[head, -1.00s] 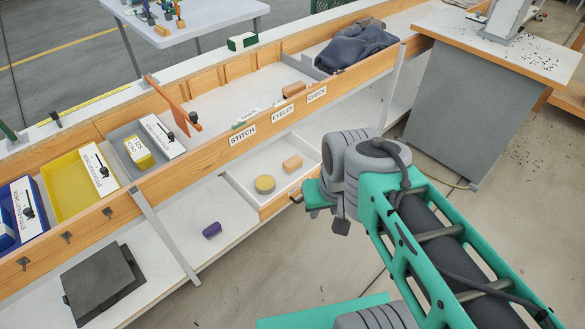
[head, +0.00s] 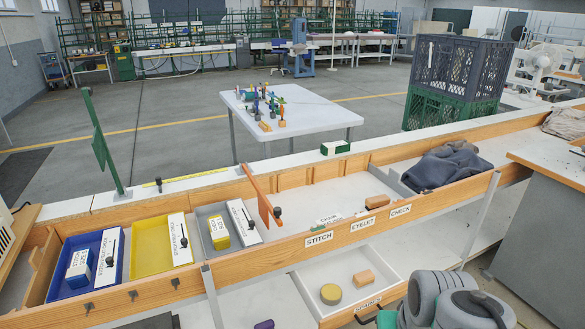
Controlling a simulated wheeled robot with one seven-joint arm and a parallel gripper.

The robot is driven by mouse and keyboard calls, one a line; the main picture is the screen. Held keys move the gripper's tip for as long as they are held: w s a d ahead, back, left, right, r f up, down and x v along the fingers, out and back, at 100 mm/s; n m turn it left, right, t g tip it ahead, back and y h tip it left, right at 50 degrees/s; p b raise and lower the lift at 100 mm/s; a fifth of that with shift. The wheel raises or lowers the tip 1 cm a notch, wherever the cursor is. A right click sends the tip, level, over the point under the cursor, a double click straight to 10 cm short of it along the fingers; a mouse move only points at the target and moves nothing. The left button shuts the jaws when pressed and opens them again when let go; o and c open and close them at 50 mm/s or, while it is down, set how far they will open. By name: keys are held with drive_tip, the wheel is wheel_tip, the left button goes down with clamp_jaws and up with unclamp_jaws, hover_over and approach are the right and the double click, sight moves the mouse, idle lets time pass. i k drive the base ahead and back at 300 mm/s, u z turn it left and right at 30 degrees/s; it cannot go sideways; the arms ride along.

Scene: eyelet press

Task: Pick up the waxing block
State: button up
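No object in view is readably marked as the waxing block. A tan block (head: 363,279) and a round yellow-brown disc (head: 331,294) lie apart in the pulled-out drawer (head: 393,292) below the bench. Another tan block (head: 377,201) lies on the bench above the CHECK and EYELET labels. My gripper (head: 385,319) is at the bottom edge, beside the drawer's front right. Only a green piece of it shows beside my grey arm joints; its fingers are cut off or hidden, so I cannot see their opening.
A blue tray (head: 62,290), a yellow tray (head: 150,262) and a grey tray stand left on the bench. An orange upright divider (head: 262,200) rises beside them. Dark cloth (head: 446,168) lies right. A grey cabinet (head: 545,225) stands at far right. A purple piece (head: 264,324) is below.

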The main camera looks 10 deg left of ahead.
sight(366, 279)
drive_tip(key=z, duration=0.7)
drive_tip(key=i, duration=1.3)
drive_tip(key=u, duration=3.25)
